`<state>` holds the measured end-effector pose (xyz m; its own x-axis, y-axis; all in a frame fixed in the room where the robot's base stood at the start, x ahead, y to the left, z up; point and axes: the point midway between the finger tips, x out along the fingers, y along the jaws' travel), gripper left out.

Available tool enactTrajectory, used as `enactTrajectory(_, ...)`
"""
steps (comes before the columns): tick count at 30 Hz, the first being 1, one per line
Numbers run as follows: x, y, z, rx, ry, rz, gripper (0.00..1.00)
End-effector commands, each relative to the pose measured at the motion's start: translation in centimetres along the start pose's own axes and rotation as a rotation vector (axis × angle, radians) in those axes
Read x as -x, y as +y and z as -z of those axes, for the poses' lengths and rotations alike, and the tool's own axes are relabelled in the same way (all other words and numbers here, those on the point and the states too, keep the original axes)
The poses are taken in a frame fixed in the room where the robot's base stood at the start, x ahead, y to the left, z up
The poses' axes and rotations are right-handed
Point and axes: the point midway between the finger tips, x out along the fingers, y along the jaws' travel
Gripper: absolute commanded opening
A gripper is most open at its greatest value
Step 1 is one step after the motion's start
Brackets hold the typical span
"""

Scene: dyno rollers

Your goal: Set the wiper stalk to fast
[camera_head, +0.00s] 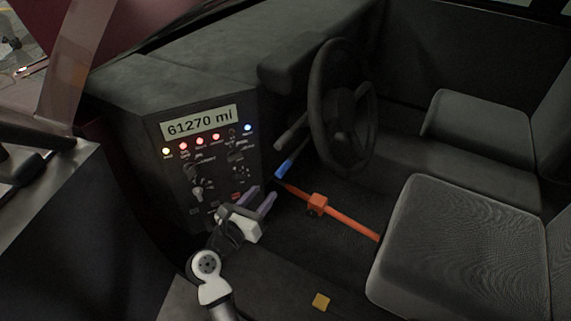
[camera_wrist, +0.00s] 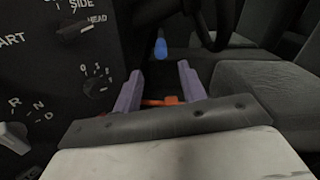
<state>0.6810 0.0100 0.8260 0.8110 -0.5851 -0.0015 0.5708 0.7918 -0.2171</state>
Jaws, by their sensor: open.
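Two stalks stick out beside the steering wheel (camera_head: 341,105) in the head view: a grey one (camera_head: 291,132) and, lower, one with a blue tip (camera_head: 284,169). No label shows which is the wiper stalk. The blue tip also shows in the wrist view (camera_wrist: 161,48), ahead of and between my fingers, hanging from the dark column. My gripper (camera_head: 261,198) has purple fingers, apart and empty. It is below and to the left of the blue tip in the head view, not touching it. The fingers also show in the wrist view (camera_wrist: 160,78).
A dash panel (camera_head: 190,149) with lights, knobs and a "61270 mi" display stands just left of my gripper. An orange bar with a block (camera_head: 317,204) crosses the floor area to the right. Grey seats (camera_head: 455,240) are at right.

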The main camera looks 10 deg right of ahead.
Motion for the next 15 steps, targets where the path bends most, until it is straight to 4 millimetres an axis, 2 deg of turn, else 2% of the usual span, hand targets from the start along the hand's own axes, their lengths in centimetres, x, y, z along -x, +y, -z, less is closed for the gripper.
enactTrajectory(15, -10.3, -0.2, -0.2, 0.005, 0.0, 0.005, 0.41)
